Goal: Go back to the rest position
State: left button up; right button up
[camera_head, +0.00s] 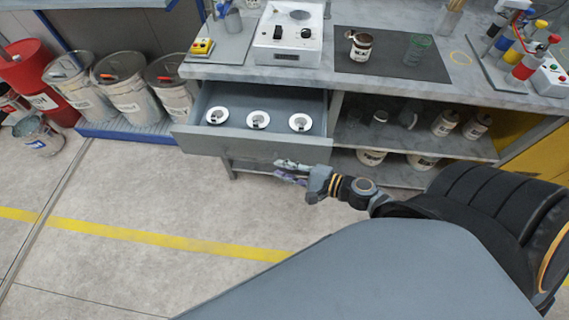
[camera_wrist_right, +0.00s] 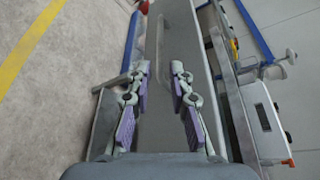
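My right gripper (camera_head: 283,171) is in front of the workbench, just below and in front of an open drawer (camera_head: 246,150). In the right wrist view the right gripper (camera_wrist_right: 160,95) has its two fingers apart with nothing between them, and the drawer's grey front (camera_wrist_right: 172,50) lies beyond them. Inside the drawer lie a left white disc (camera_head: 217,115), a middle white disc (camera_head: 258,119) and a right white disc (camera_head: 299,122). My left gripper does not show in either view.
The workbench (camera_head: 215,72) carries a white device (camera_head: 288,35), a dark mat (camera_head: 345,65) with an open can (camera_head: 360,46), and a glass beaker (camera_head: 417,49). Several metal drums (camera_head: 128,90) stand at the left. The floor (camera_head: 130,195) in front is clear.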

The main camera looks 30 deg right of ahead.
dwell(0.4)
jog(key=s+d+f+n+g+h, duration=0.2)
jog(key=d+f, duration=0.2)
jog(key=f, duration=0.5)
jog(key=s+d+f+n+g+h, duration=0.1)
jog(key=s+d+f+n+h, duration=0.15)
jog(key=f, duration=0.55)
jog(key=s+d+f+n+g+h, duration=0.1)
jog(key=s+d+f+g+h, duration=0.1)
jog(key=d+f, duration=0.5)
jog(key=s+a+f+n+g+h, duration=0.1)
jog(key=s+f+n+g, duration=0.2)
jog(key=s+f+n, duration=0.3)
jog(key=s+a+f+n+g+h, duration=0.2)
jog(key=s+f+n, duration=0.4)
jog(key=s+f, duration=0.7)
jog(key=s+g, duration=0.1)
jog(key=s, duration=0.1)
jog(key=shift+s+a, duration=0.2)
jog(key=shift+s, duration=0.2)
